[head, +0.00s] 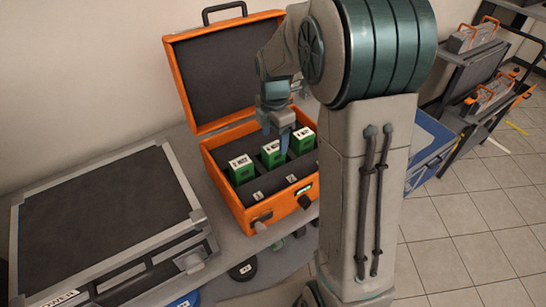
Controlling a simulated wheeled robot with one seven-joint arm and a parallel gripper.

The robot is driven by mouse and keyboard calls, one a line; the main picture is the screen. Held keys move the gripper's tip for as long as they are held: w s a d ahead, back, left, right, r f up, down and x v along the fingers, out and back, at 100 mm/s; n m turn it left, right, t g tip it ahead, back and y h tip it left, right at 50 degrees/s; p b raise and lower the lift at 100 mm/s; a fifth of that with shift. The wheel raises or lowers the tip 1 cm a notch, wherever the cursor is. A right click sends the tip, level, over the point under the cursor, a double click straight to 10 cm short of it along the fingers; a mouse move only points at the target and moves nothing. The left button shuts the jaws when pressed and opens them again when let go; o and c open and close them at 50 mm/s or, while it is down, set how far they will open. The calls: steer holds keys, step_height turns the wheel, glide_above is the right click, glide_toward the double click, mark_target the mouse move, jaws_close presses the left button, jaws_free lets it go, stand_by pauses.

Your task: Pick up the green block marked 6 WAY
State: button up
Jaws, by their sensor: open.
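Three green blocks with white tops stand upright in the open orange case: the left one (241,169), the middle one (272,155) and the right one (302,140). Their markings are too small to read, so I cannot tell which one says 6 WAY. My gripper (276,132) points down over the case, with its fingertips close above the middle block and in front of its back part. It is open, and nothing shows between its fingers. I cannot tell whether the fingers touch the block.
The orange case (238,208) has its lid (222,70) raised behind the blocks, and dividers inside. A closed black case (95,215) with grey edges lies to the left. Dark round items (243,270) lie below. A blue-sided case (432,150) and shelves stand right; tiled floor (465,215) is clear.

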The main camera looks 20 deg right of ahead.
mark_target(274, 147)
steer(key=shift+w+f+p, duration=0.2)
steer(key=shift+f+p, duration=0.2)
steer(key=shift+f, duration=2.3)
steer(key=c, duration=1.3)
